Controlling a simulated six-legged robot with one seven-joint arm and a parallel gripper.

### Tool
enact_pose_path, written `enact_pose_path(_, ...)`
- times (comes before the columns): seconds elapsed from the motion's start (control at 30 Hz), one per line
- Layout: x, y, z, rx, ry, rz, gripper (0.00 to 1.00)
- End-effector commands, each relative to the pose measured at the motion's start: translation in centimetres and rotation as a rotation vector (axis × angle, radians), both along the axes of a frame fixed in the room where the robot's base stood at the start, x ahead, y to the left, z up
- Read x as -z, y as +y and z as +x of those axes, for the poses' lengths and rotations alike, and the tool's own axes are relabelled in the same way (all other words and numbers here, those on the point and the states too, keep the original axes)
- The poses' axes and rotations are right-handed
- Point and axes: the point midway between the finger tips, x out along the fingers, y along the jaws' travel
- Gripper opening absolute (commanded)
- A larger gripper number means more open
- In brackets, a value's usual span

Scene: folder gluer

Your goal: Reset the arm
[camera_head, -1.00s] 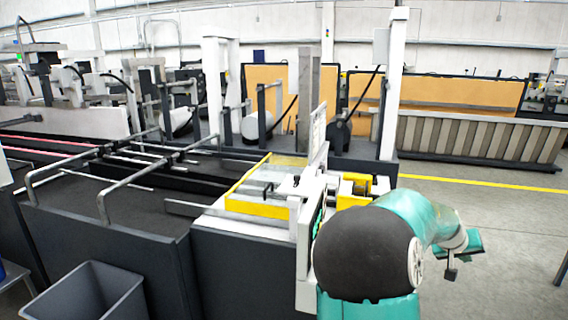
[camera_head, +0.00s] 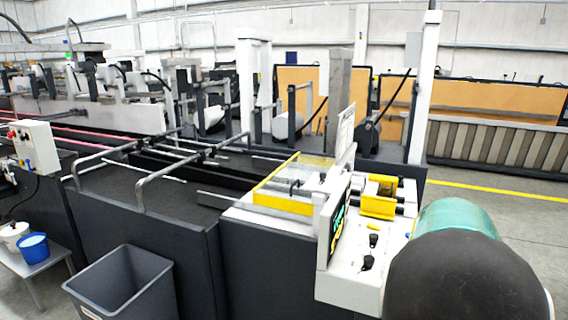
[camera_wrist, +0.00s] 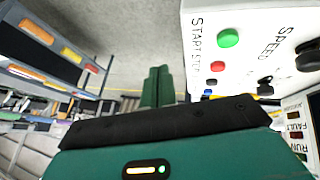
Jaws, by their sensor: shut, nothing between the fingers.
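My arm (camera_head: 450,275) shows at the lower right of the head view as a black joint cover with a teal link behind it. My gripper is out of that view. In the wrist view my gripper's green fingers (camera_wrist: 157,86) are together, with nothing between them, pointing away over grey floor. A white control panel (camera_wrist: 222,75) lies to their right, with a green button (camera_wrist: 229,38), START, STOP and SPEED labels, a black knob (camera_wrist: 309,58) and FAULT and RUN lights. The fingers appear apart from the panel.
The folder gluer (camera_head: 140,240) fills the left and middle, with its yellow guard (camera_head: 285,200) and a white console (camera_head: 350,288) close to my arm. A grey bin (camera_head: 120,285) and a blue bucket (camera_head: 34,248) stand at lower left. Open floor (camera_head: 505,212) lies at right.

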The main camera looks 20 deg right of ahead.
Motion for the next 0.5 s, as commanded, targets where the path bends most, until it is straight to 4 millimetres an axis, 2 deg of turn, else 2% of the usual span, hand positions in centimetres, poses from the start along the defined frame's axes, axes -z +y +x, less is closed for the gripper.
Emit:
enact_pose_path(0.03, -0.2, 2.4, 0.9, -0.035, -0.023, 0.034, 0.00)
enact_pose_path(0.17, -1.0, 9.5, 2.6, -0.143, -0.079, 0.128, 0.00)
enact_pose_path(0.23, -1.7, 13.9, 3.3, -0.215, -0.101, 0.175, 0.00)
enact_pose_path(0.37, -3.1, 22.0, 3.2, -0.352, -0.127, 0.243, 0.00)
enact_pose_path(0.5, -4.5, 30.1, 1.5, -0.503, -0.135, 0.288, 0.00)
